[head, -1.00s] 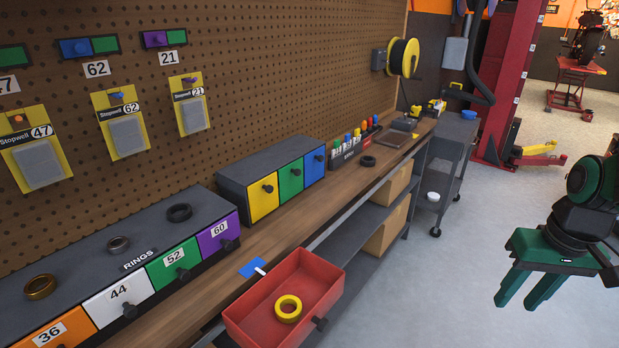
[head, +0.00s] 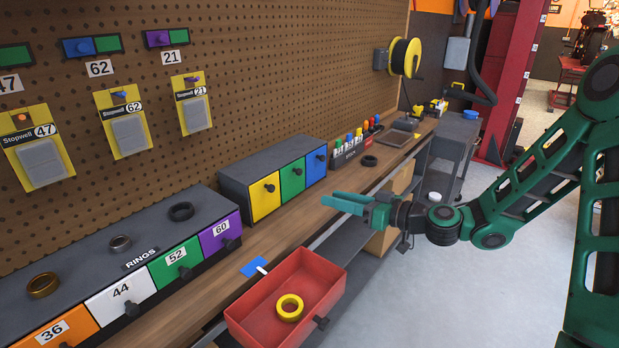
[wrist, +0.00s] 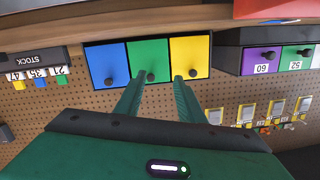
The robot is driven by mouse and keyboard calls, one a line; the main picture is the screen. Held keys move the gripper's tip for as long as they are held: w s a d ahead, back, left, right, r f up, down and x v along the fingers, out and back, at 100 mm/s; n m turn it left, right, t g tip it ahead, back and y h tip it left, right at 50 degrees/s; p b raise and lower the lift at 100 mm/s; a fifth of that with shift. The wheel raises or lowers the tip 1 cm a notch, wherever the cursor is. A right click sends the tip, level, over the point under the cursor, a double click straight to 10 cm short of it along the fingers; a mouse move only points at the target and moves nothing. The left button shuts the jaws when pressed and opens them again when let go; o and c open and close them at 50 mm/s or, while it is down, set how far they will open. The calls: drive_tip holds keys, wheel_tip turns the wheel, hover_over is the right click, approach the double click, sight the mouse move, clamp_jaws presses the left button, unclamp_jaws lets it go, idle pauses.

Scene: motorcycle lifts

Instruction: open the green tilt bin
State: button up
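The green bin (head: 290,184) is the middle front of a grey cabinet on the bench, between the yellow bin (head: 264,199) and the blue bin (head: 315,167). Its front is flush with its neighbours, so it looks closed, and it has a dark round knob (head: 297,171). In the wrist view the picture is upside down; the green bin (wrist: 148,55) lies ahead with its knob (wrist: 151,77) between the finger lines, nearer the left finger. My gripper (head: 329,199) is open and empty, fingers pointing at the cabinet, apart from the knob.
A pulled-out red drawer (head: 262,319) with a yellow ring (head: 289,307) juts from the bench front below. A RINGS cabinet with numbered fronts, including a green 52 (head: 172,264), stands left. A marker rack (head: 345,155) stands right. The floor (head: 405,290) before the bench is clear.

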sight(301, 173)
drive_tip(key=shift+m+t, duration=0.5)
drive_tip(key=shift+t, duration=0.4)
drive_tip(key=x, duration=0.4)
drive_tip(key=w+r+x, duration=0.1)
drive_tip(key=x, duration=0.2)
drive_tip(key=d+r+x, duration=0.1)
drive_tip(key=x, duration=0.3)
drive_tip(key=shift+w+a+r, duration=0.15)
drive_tip(key=shift+w+a, duration=0.15)
drive_tip(key=shift+w, duration=0.05)
